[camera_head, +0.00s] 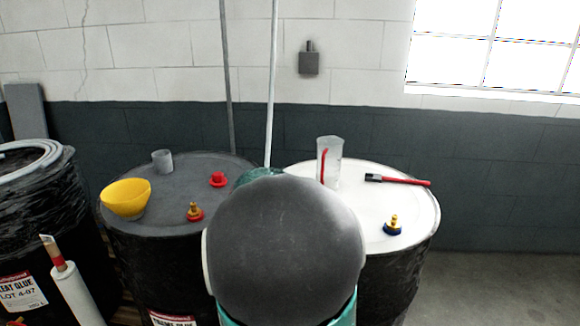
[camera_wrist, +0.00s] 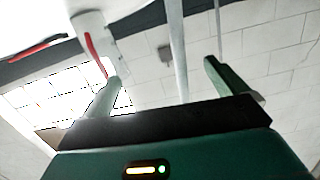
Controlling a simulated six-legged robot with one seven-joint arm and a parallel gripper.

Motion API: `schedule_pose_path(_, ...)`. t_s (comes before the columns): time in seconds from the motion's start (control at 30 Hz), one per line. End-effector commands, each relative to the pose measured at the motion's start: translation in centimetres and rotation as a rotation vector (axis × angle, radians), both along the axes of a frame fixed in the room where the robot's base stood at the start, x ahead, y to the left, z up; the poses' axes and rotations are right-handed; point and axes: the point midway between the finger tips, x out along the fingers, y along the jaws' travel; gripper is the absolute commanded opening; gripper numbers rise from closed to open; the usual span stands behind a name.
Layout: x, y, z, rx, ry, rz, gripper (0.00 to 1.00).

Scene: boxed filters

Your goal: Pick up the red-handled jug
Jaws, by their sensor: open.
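The jug (camera_head: 329,160) is tall and translucent with a red handle strip. It stands upright near the back left of the white drum top (camera_head: 385,222). In the wrist view the jug (camera_wrist: 98,32) shows at the upper left, tilted in the picture, its lower end near the left fingertip. My gripper (camera_wrist: 161,70) is open and nothing is between its fingers. The jug lies to the left of the gap between them; contact with the left finger cannot be told. In the head view my rounded grey arm link hides most of the gripper.
The dark drum top (camera_head: 185,170) holds a yellow bowl (camera_head: 126,198), a grey cup (camera_head: 162,160), a red cap (camera_head: 217,179) and a red-based brass fitting (camera_head: 194,211).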

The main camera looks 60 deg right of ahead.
Motion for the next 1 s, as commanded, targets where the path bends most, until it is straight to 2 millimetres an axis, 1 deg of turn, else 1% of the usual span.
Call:
schedule_pose_path(0.03, -2.2, -2.9, -0.5, -0.046, 0.006, -0.094, 0.98)
schedule_pose_path(0.1, -4.5, -5.3, -0.5, -0.105, 0.01, -0.188, 0.98)
schedule_pose_path(0.2, -6.3, -7.1, -0.5, -0.155, 0.017, -0.265, 0.98)
schedule_pose_path(0.23, -6.5, -7.4, -0.5, -0.163, 0.019, -0.277, 0.98)
schedule_pose_path(0.37, -6.5, -9.0, -0.4, -0.175, 0.02, -0.292, 0.98)
schedule_pose_path(0.6, -5.5, -13.5, -0.4, -0.173, 0.019, -0.288, 0.98)
schedule_pose_path(0.7, -5.3, -14.9, -0.4, -0.172, 0.018, -0.287, 0.98)
schedule_pose_path(0.87, -5.2, -16.1, -0.3, -0.171, 0.018, -0.285, 0.98)
schedule_pose_path(0.97, -5.1, -17.2, -0.4, -0.172, 0.019, -0.286, 0.98)
schedule_pose_path(1.0, -5.1, -17.8, -0.3, -0.172, 0.018, -0.287, 0.98)
